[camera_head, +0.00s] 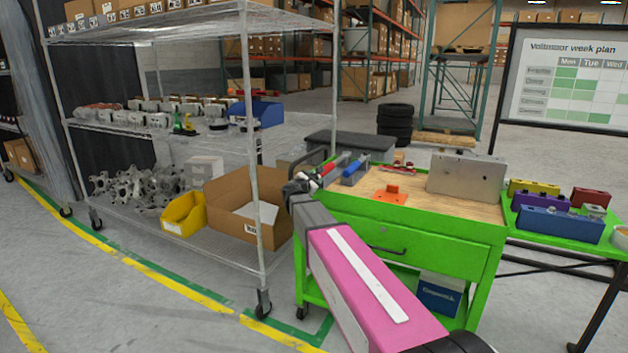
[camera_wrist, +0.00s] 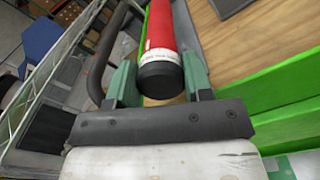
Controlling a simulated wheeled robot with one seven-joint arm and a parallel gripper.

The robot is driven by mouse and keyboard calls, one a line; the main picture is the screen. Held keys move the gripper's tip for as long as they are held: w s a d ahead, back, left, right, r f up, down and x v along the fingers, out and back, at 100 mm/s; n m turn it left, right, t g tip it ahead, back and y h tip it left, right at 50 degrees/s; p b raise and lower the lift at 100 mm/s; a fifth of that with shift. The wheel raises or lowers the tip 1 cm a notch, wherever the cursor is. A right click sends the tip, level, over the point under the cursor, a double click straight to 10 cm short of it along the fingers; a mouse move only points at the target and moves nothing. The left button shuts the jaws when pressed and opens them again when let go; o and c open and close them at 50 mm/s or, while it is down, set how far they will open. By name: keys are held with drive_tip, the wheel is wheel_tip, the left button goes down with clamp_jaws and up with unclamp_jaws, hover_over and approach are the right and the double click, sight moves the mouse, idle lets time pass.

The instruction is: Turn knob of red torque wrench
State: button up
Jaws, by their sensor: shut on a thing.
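The red torque wrench (camera_wrist: 159,30) lies between the two green fingers of my gripper (camera_wrist: 160,85) in the wrist view. Its black end knob (camera_wrist: 160,75) points toward the wrist, with a white printed band just beyond it. The fingers sit on both sides of the knob end and are shut on the wrench. In the head view the red wrench (camera_head: 327,169) shows at the left end of the green cart, with my gripper (camera_head: 305,181) at its near end. The wrench's far end is hard to make out there.
The green cart (camera_head: 400,230) has a wooden top with an orange part (camera_head: 392,195), a grey plate (camera_head: 467,185) and a blue-handled tool (camera_head: 355,166). Its black handle (camera_wrist: 100,60) stands close left of my gripper. A wire shelf (camera_head: 165,225) with boxes stands to the left.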

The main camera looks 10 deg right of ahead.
drive_tip(key=o, duration=0.9)
